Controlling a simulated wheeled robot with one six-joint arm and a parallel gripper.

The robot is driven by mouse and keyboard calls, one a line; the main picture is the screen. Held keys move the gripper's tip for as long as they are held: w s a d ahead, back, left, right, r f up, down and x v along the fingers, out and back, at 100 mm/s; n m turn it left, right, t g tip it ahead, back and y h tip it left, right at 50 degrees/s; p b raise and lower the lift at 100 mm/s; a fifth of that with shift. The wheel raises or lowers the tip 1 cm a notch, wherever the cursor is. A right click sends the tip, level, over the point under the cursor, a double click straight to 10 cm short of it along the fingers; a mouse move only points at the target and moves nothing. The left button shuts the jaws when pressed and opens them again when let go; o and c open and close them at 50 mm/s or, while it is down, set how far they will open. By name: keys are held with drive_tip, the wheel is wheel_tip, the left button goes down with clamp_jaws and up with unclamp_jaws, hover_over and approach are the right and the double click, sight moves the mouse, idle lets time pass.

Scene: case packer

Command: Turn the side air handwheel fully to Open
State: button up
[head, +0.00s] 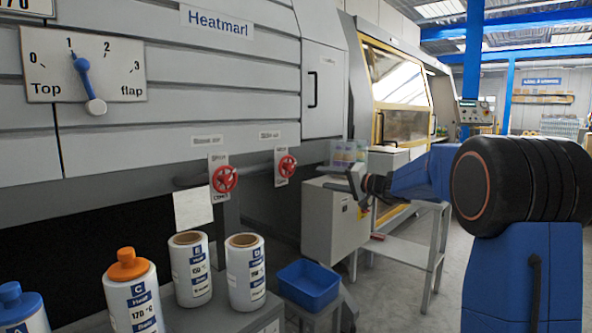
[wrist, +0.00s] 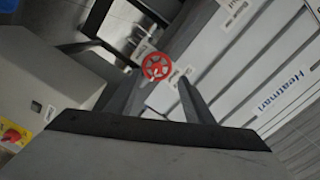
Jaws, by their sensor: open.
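Two red handwheels sit on a grey pipe along the lower edge of the Heatmarl machine in the head view: a left one (head: 225,179) and a right one (head: 288,166). Each has small plates above and below it, too small to read, so I cannot tell which is side air. My gripper (head: 348,184) is to the right of both wheels, apart from them. In the wrist view my gripper (wrist: 158,90) is open and empty. One red handwheel (wrist: 156,67) appears beyond and between its fingers, not touching; which one is unclear.
A top flap dial (head: 80,75) has its pointer near 1. Labelled bottles, including an orange-capped one (head: 132,295), stand on a bench at lower left. A blue bin (head: 308,284) and a grey cabinet (head: 330,222) stand below the pipe. Floor at right is partly clear.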

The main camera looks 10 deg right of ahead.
drive_tip(key=w+d, duration=0.2)
approach(290, 168)
drive_tip(key=shift+t, duration=0.4)
drive_tip(key=x, duration=0.7)
drive_tip(key=shift+w+a+f, duration=0.1)
drive_tip(key=shift+w+f, duration=0.05)
drive_tip(key=shift+f, duration=0.1)
drive_tip(key=shift+c, duration=0.3)
drive_tip(key=c, duration=1)
